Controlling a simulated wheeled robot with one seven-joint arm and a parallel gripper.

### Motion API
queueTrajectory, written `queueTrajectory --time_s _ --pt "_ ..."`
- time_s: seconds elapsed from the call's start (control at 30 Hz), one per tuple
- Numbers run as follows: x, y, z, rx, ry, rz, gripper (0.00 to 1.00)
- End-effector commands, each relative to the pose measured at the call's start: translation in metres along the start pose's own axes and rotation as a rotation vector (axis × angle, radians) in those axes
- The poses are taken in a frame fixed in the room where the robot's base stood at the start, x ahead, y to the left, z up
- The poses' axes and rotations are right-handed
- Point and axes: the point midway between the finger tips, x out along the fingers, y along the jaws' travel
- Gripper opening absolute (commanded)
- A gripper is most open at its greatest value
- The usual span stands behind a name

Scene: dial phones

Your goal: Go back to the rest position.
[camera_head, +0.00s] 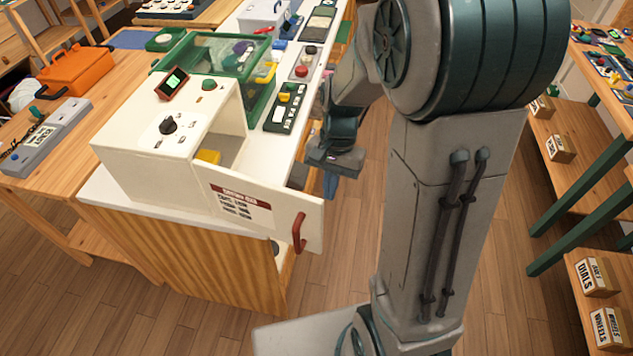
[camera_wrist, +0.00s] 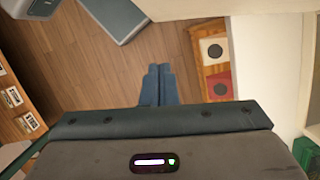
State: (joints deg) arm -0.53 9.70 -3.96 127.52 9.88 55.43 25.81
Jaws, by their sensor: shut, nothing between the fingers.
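My gripper (camera_head: 330,187) hangs in the head view just right of the white counter, beyond the open cabinet door, with its fingers pointing down. In the wrist view its two blue fingers (camera_wrist: 158,84) lie side by side, shut and empty, above the wooden floor. Nothing touches the fingertips. My upper arm hides part of the room behind it. No marker for the rest position shows.
The white cabinet (camera_head: 128,165) has its door (camera_head: 265,205) open, with a red handle (camera_head: 299,232) and a yellow object (camera_head: 208,157) inside. A green-framed bin (camera_head: 262,85) stands behind. A shelf with labelled boxes (camera_head: 595,277) is right. Floor (camera_head: 345,260) between is clear.

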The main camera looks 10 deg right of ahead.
Motion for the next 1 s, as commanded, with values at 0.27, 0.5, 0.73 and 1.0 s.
queueTrajectory --time_s 0.27,0.5,0.73,1.0 --pt "-0.062 -0.005 0.003 -0.014 0.009 -0.002 0.00" --pt "-0.087 -0.004 0.004 -0.012 0.005 0.000 0.00" --pt "-0.089 -0.003 0.003 -0.010 0.004 0.000 0.00" --pt "-0.097 0.016 0.034 -0.176 0.134 -0.032 0.00"
